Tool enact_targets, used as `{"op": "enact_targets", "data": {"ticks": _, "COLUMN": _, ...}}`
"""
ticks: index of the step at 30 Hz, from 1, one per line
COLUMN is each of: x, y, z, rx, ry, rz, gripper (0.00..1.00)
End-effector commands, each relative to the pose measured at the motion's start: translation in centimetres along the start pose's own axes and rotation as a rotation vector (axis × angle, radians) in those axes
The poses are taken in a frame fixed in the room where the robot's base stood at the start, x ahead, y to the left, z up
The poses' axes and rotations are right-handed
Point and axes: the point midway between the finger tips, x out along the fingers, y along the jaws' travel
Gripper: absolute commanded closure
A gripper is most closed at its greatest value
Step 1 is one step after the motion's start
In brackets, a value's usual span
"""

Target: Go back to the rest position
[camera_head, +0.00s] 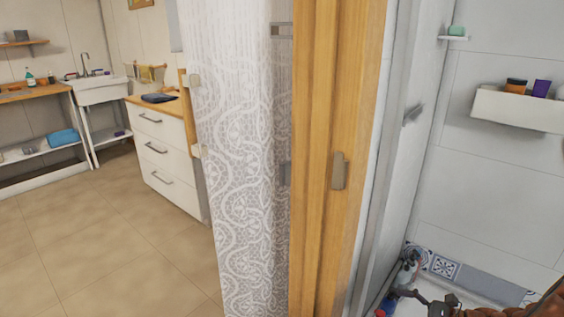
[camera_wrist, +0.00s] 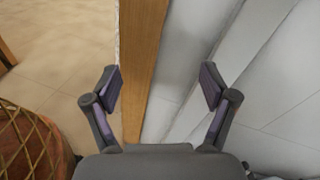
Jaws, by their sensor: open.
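My gripper (camera_wrist: 162,86) is open in the wrist view, its two fingers spread wide apart with nothing held between them. A wooden post (camera_wrist: 142,60) shows behind the gap between the fingers. I cannot tell how far it is from the fingertips. In the head view I cannot make out my gripper for sure.
In the head view a wooden frame (camera_head: 330,130) and a patterned white curtain (camera_head: 230,130) stand in the middle. Open tiled floor (camera_head: 110,240) lies left, before a drawer cabinet (camera_head: 160,150). A white wall shelf (camera_head: 515,108) is at right. A brown basket (camera_wrist: 30,145) is at lower left in the wrist view.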

Motion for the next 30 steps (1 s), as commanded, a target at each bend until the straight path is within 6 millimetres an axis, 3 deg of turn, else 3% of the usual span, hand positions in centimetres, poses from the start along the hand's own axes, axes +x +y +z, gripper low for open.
{"op": "enact_targets", "data": {"ticks": 1, "x": 1.1, "y": 0.1, "z": 2.2, "rx": -0.027, "ry": 0.005, "rz": 0.046, "gripper": 0.16}}
{"op": "enact_targets", "data": {"ticks": 3, "x": 2.3, "y": 0.6, "z": 4.4, "rx": -0.063, "ry": 0.015, "rz": 0.107, "gripper": 0.16}}
{"op": "enact_targets", "data": {"ticks": 15, "x": 7.5, "y": 5.6, "z": 15.7, "rx": -0.263, "ry": 0.079, "rz": 0.447, "gripper": 0.16}}
{"op": "enact_targets", "data": {"ticks": 22, "x": 9.0, "y": 9.3, "z": 21.1, "rx": -0.387, "ry": 0.128, "rz": 0.635, "gripper": 0.16}}
{"op": "enact_targets", "data": {"ticks": 30, "x": 9.2, "y": 13.8, "z": 26.5, "rx": -0.536, "ry": 0.191, "rz": 0.846, "gripper": 0.16}}
